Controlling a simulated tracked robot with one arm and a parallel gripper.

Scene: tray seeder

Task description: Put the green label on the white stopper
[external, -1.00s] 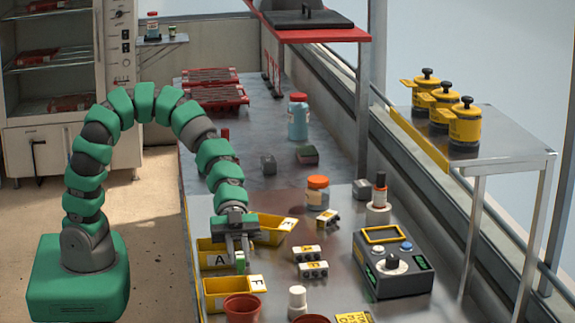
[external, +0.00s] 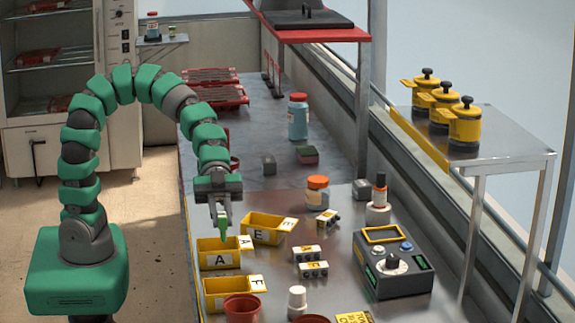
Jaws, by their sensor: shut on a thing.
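My gripper (external: 221,208) is shut on a small green piece, which looks like the green label (external: 223,228). The label hangs upright below the fingers, over the back of the yellow bin marked A (external: 212,258). I cannot tell its exact height above the bin. A white capped piece, perhaps the white stopper (external: 297,301), stands upright at the front of the bench, apart from my gripper and to its right.
Yellow bins marked E (external: 262,236) and F (external: 215,296) flank bin A. A brown-red pot (external: 242,308) stands left of the white piece. Small white-and-yellow blocks (external: 306,254) and a grey control box (external: 400,274) lie to the right.

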